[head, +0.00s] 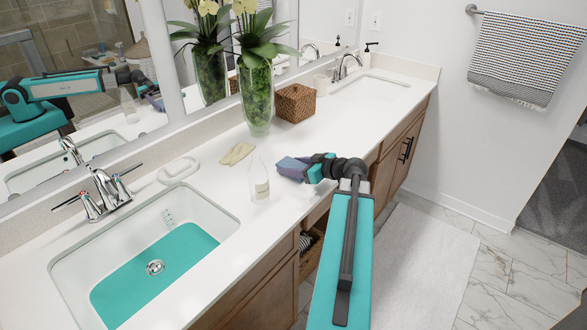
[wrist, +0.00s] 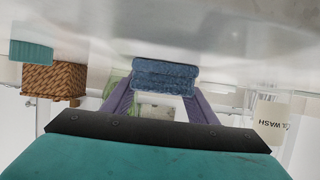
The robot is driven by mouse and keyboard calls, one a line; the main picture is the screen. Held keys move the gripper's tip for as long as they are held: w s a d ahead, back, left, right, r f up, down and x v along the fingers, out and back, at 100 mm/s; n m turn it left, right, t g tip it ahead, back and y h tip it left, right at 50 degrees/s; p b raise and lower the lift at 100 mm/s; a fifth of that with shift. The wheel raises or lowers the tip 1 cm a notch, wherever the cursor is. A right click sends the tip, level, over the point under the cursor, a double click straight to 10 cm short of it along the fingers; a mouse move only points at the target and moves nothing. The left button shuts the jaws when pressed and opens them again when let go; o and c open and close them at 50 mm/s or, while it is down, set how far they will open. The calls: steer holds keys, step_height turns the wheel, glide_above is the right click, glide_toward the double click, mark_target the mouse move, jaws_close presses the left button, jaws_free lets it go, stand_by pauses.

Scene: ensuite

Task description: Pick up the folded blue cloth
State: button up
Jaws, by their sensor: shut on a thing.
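The folded blue cloth (wrist: 165,77) shows in the wrist view as a small layered bundle between the tips of my two purple fingers. My gripper (wrist: 160,100) is shut on it, with one finger along each side. In the head view my gripper (head: 288,167) is over the front part of the white counter, right of the clear bottle. There the fingers and cloth run together, and I cannot make out the cloth's edges. Any gap between cloth and counter is hard to judge.
A clear labelled bottle (head: 260,182) stands close left of my gripper. A beige folded item (head: 237,153), a plant vase (head: 258,98) and a wicker basket (head: 295,103) are behind. A sink (head: 215,205) is at left, another (head: 370,88) at the far end. A striped towel (head: 527,55) hangs right.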

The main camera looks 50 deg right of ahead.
mark_target(294, 165)
steer(key=shift+r, duration=0.1)
steer(key=shift+r+b, duration=0.65)
steer(key=shift+r, duration=1)
steer(key=s+d+b, duration=0.1)
steer(key=s+d, duration=0.1)
steer(key=s, duration=0.2)
steer(key=s+d+r+b, duration=0.1)
steer(key=s+d, duration=0.1)
steer(key=s, duration=0.3)
steer(key=s+d+b, duration=0.1)
steer(key=s+d, duration=0.1)
steer(key=s, duration=0.2)
steer(key=shift+s+r, duration=0.15)
steer(key=shift+s, duration=0.15)
steer(key=shift+s+d+r, duration=0.1)
steer(key=shift+s+d, duration=0.05)
steer(key=shift+s, duration=0.4)
steer(key=shift+s, duration=0.15)
